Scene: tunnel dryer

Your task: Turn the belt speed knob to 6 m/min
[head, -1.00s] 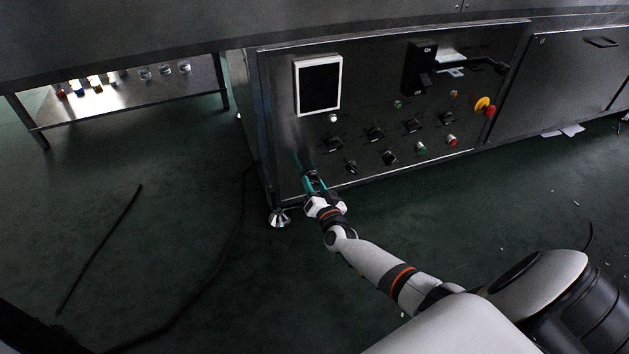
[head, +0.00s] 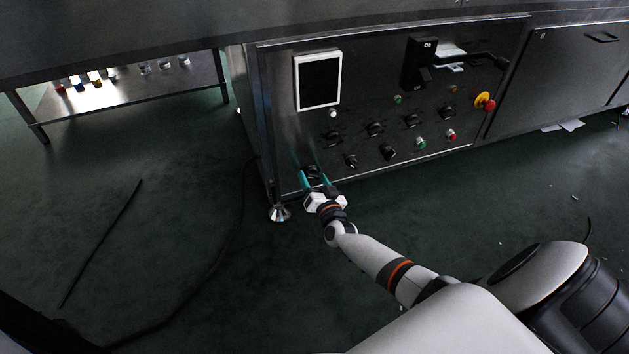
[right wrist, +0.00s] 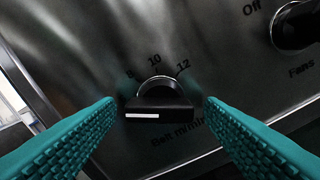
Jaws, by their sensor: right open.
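The belt speed knob (right wrist: 158,103) is black with a raised bar and a white line toward the bar's left end. Its panel label reads "Belt m/min", and 8, 10 and 12 show around its far side; the other numbers are hidden or unclear. In the head view the knob (head: 313,172) sits at the panel's lower left. My right gripper (head: 316,178) is open, with one teal finger on each side of the knob; the right wrist view shows gaps between fingers (right wrist: 160,120) and knob. My left gripper is not in view.
The dark control panel (head: 370,100) carries several other knobs, buttons, a white-framed screen (head: 319,80) and a red emergency stop (head: 488,105). A fans knob (right wrist: 297,25) lies up and right of the belt knob. A low metal table (head: 140,95) stands at the left.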

